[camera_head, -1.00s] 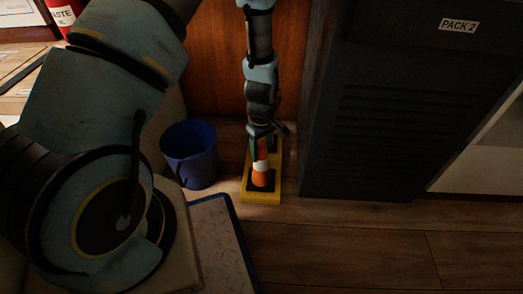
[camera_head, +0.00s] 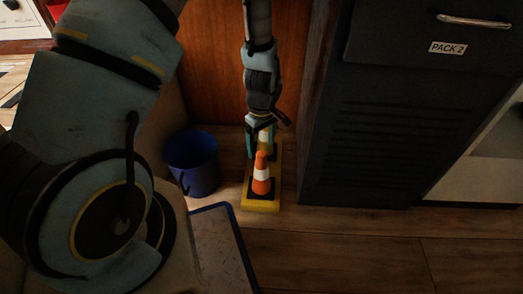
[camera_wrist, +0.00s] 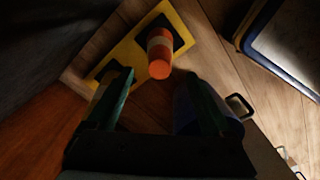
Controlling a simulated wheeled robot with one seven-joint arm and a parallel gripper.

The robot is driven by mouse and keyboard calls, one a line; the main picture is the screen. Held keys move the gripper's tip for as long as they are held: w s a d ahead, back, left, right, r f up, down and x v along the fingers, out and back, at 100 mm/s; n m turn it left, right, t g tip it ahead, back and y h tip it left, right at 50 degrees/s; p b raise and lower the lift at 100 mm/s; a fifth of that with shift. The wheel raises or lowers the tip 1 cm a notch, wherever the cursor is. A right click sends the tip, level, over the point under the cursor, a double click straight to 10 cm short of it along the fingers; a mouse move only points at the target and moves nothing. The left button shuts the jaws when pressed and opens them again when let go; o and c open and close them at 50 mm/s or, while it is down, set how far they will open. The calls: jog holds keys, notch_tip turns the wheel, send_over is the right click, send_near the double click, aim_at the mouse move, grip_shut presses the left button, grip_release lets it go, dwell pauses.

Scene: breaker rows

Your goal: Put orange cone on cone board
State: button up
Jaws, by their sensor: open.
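An orange cone (camera_head: 262,182) with a white band stands upright on the near end of the yellow cone board (camera_head: 262,207), over a dark square. In the wrist view the cone (camera_wrist: 159,62) is beyond the fingertips, on the board (camera_wrist: 127,48). My gripper (camera_head: 261,143) is open just behind the cone and apart from it, over the far part of the board. Its fingers (camera_wrist: 162,88) have nothing between them in the wrist view. A pale yellowish patch shows by the fingers in the head view; I cannot tell what it is.
A blue bucket (camera_head: 192,165) stands left of the board. A dark cabinet (camera_head: 400,120) labelled PACK 2 rises close on the right. A blue-edged panel (camera_head: 222,250) lies at the front. Wooden floor (camera_head: 340,245) is clear at the front right.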

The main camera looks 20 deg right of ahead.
jog(key=shift+r+p, duration=0.7)
jog(key=shift+r, duration=1.65)
jog(key=w+a+r+m, duration=0.2)
jog(key=w+a+r, duration=0.2)
jog(key=a+r, duration=0.95)
jog(key=s+a+r+m+t, duration=0.1)
jog(key=s+a+r+m, duration=0.2)
jog(key=a+r, duration=0.4)
jog(key=s+a, duration=0.1)
jog(key=a, duration=0.5)
jog(key=shift+r+t, duration=0.2)
jog(key=shift+t, duration=0.1)
notch_tip(320, 180, up, 40)
jog(key=p, duration=4)
jog(key=shift+r, duration=0.2)
